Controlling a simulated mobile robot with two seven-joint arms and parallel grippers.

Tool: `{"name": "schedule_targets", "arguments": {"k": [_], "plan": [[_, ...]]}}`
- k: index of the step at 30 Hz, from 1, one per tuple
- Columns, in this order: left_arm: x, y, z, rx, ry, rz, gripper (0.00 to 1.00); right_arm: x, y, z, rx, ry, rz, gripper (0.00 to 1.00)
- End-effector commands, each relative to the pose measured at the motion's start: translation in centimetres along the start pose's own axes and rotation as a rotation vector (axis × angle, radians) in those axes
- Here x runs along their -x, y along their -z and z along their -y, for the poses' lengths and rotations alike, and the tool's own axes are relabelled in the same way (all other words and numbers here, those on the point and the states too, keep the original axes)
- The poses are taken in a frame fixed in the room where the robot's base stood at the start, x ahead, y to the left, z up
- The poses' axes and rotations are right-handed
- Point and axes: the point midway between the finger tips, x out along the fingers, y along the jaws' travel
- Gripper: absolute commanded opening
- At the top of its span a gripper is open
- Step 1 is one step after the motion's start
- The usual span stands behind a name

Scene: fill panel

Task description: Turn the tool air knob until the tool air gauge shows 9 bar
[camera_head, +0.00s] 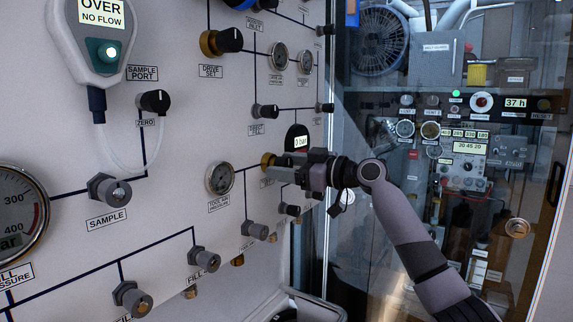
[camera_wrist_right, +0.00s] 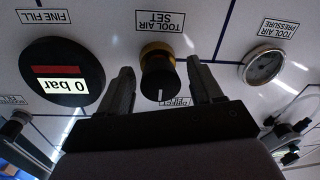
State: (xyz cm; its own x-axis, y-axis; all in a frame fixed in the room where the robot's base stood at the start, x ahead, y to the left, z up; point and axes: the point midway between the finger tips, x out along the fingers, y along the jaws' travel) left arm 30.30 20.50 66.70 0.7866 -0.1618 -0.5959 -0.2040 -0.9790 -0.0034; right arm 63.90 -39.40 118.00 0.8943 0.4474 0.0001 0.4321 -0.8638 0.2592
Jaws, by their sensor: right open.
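The tool air knob (camera_wrist_right: 158,72), black with a brass collar and a white pointer line, sits under the TOOL AIR SET label in the upside-down right wrist view. My right gripper (camera_wrist_right: 161,84) is open, with one finger on each side of the knob; I cannot tell whether they touch it. In the head view my right gripper (camera_head: 283,168) covers most of the knob, and a brass part (camera_head: 267,160) shows.
The fine fill display (camera_wrist_right: 62,75) reads 0 bar beside the knob. A hose (camera_head: 130,165) hangs at left. A glass door (camera_head: 450,200) stands at right.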

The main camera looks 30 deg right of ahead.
Motion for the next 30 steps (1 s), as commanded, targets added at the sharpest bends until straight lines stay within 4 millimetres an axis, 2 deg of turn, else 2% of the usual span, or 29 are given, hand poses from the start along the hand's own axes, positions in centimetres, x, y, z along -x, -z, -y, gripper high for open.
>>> {"name": "schedule_targets", "arguments": {"k": [5, 10, 11, 17, 24, 30], "plan": [[0.0, 0.0, 0.0, 0.000, 0.000, 0.000, 0.43, 0.0, -0.1, 0.0, 0.000, 0.000, 0.000, 0.65], [0.1, 0.0, -0.1, 0.001, -0.001, 0.000, 0.43, 0.0, -0.1, 0.0, 0.000, -0.001, 0.000, 0.13], [0.1, 0.0, -0.1, 0.001, -0.001, 0.000, 0.43, 0.0, -0.1, 0.0, 0.000, -0.001, 0.000, 0.11], [0.2, 0.2, -0.2, 0.003, -0.003, -0.001, 0.43, 0.0, 0.0, 0.0, -0.039, -0.002, -0.002, 0.11], [0.6, 0.8, -0.2, 0.003, -0.004, -0.002, 0.43, 0.0, 0.1, 0.0, -0.259, -0.005, -0.018, 0.11], [0.8, 0.9, -0.3, 0.003, -0.004, -0.002, 0.43, 0.0, -0.1, 0.0, -0.370, -0.009, -0.025, 0.11]]}}
